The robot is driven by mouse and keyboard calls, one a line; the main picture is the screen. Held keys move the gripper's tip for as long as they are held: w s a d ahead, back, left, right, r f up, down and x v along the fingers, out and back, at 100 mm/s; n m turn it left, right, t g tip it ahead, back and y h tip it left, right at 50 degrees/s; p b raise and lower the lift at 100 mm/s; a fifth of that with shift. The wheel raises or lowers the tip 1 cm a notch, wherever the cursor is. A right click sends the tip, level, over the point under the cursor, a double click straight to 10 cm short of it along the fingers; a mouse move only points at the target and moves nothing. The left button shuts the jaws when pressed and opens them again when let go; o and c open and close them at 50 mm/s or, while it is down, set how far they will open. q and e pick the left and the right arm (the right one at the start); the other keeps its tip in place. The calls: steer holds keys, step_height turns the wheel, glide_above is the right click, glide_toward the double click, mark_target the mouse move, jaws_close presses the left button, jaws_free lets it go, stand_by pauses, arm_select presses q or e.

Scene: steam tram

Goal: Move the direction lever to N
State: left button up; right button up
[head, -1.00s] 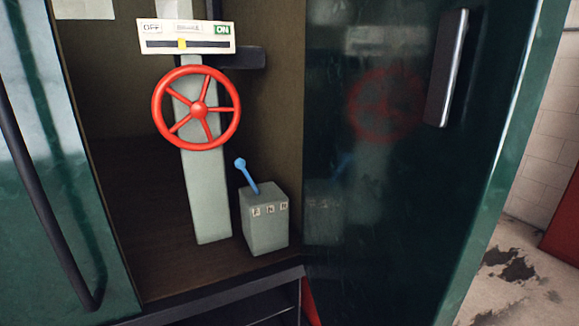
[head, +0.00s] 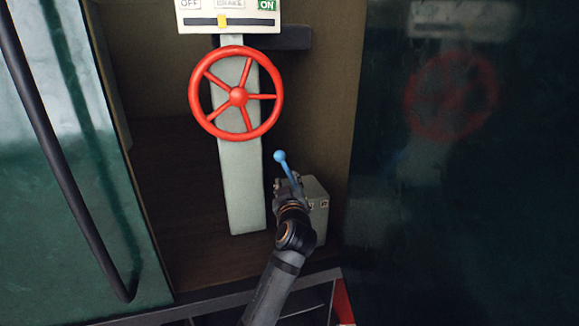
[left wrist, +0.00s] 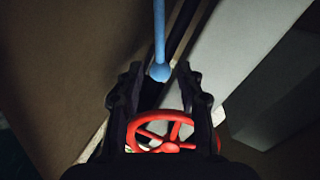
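The direction lever (head: 285,168) is a blue rod with a ball knob on a small grey box (head: 318,212). It leans up and to the left in the head view. My left gripper (head: 287,184) is in front of the box, over the lever's lower part in that view. In the left wrist view the lever (left wrist: 159,35) comes down from the top. Its ball shows between the two spread fingertips of the gripper (left wrist: 160,70), with gaps at both sides. My gripper and arm hide most of the box's labels; one small label shows at the right. My right gripper is not in view.
A red handwheel (head: 237,97) stands on a grey post (head: 241,185) left of the box. Above it is a brake panel (head: 228,18) with OFF and ON. A dark wall (head: 440,220) is at the right and a dark handrail (head: 62,170) at the left.

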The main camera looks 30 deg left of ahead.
mark_target(285, 168)
arm_select(q)
steer(key=p+x, duration=0.3)
steer(key=x, duration=0.6)
steer(key=shift+w+a+r+p, duration=0.1)
steer(key=shift+a+p, duration=0.05)
steer(key=shift+p, duration=0.2)
steer(key=shift+w+a, duration=0.2)
steer(key=shift+w, duration=0.1)
steer(key=shift+c, duration=0.4)
jaws_close()
